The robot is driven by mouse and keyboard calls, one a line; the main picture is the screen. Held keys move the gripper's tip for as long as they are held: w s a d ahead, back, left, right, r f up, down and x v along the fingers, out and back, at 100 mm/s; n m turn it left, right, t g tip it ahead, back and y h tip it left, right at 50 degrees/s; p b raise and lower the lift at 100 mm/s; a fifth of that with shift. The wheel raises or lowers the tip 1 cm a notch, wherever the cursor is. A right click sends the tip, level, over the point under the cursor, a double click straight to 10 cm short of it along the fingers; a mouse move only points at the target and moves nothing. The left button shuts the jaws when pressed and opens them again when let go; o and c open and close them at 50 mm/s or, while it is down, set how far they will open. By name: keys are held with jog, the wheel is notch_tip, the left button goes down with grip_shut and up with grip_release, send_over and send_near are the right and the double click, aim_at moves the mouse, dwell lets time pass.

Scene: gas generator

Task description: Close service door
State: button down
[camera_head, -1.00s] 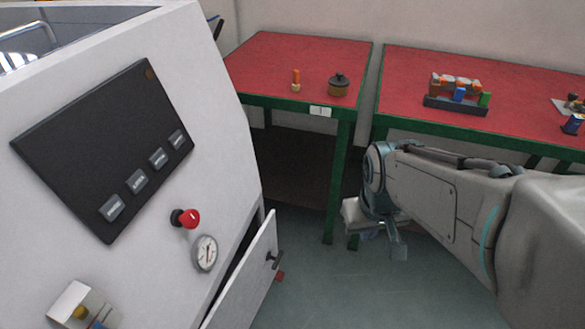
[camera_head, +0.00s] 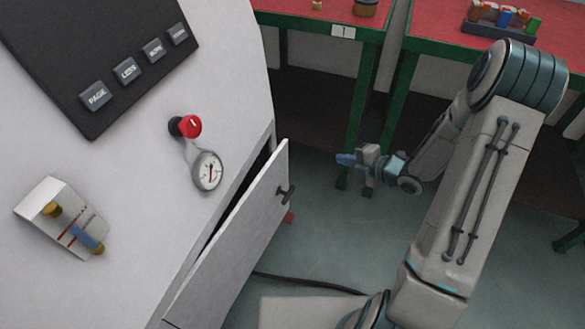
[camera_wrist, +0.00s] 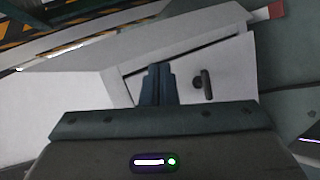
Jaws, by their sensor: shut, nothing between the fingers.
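The service door (camera_head: 232,238) is a light grey panel on the side of the white generator cabinet (camera_head: 120,180). It stands ajar, with a dark gap along its left edge. A dark handle (camera_head: 285,194) sits near its upper right edge. My gripper (camera_head: 343,160) is to the right of the door, apart from it and a little above the handle in the head view. In the wrist view my gripper's fingers (camera_wrist: 158,84) are together and empty, with the door (camera_wrist: 228,78) and its handle (camera_wrist: 203,84) beyond them.
Red-topped tables (camera_head: 440,38) with green legs stand behind. A black cable (camera_head: 305,283) lies on the floor. The floor right of the door is open.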

jog(key=s+a+f+n+y+b, duration=0.2)
jog(key=s+f+n+y, duration=0.1)
jog(key=s+y, duration=0.15)
jog(key=n+y+b, duration=0.1)
jog(key=y+b, duration=0.1)
jog(key=b, duration=0.1)
send_near(283, 159)
jog(key=shift+g, duration=0.4)
jog(key=x, duration=0.7)
jog(key=shift+w+d+r, duration=0.15)
jog(key=shift+r, duration=0.1)
